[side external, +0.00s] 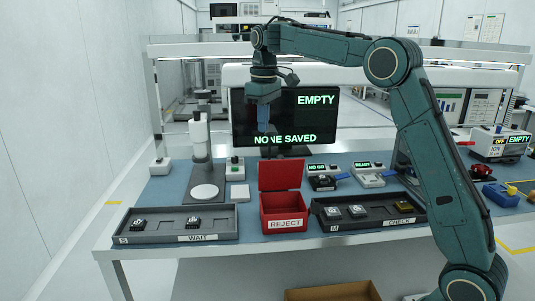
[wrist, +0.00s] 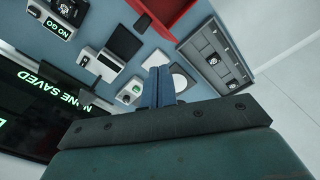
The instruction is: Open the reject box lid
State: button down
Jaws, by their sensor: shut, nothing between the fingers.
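The red reject box (side external: 284,224), labelled REJECT, stands at the front middle of the table between two trays. Its red lid (side external: 281,175) stands raised at the back edge, and the box mouth is uncovered. Part of the red box and lid (wrist: 163,12) shows at the top edge of the wrist view, cut off by the frame. My gripper (side external: 264,129) hangs above and behind the lid, in front of the dark screen and apart from the box. In the wrist view its blue fingers (wrist: 158,84) are together with nothing between them.
The WAIT tray (side external: 180,238) lies left of the box and the CHECK tray (side external: 385,223) right of it, each with small black parts. A stand with a round white plate (side external: 203,191) is back left. A screen (side external: 284,116) reading NONE SAVED stands behind.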

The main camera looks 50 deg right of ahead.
jog(key=s+a+f+n+t+h, duration=0.25)
jog(key=s+a+f+n, duration=0.25)
jog(key=a+f+n, duration=0.5)
jog(key=s+r+n+t+h, duration=0.3)
jog(key=s+n+t+h, duration=0.3)
jog(key=s+n, duration=0.5)
jog(key=n, duration=0.3)
jog(key=shift+s+n, duration=0.15)
jog(key=shift+n, duration=0.15)
send_near(281, 167)
notch_tip(281, 167, down, 4)
jog(key=w+d, duration=0.2)
jog(key=shift+w+d+r, duration=0.55)
jog(key=shift+w+d, duration=0.15)
jog(key=shift+w, duration=0.2)
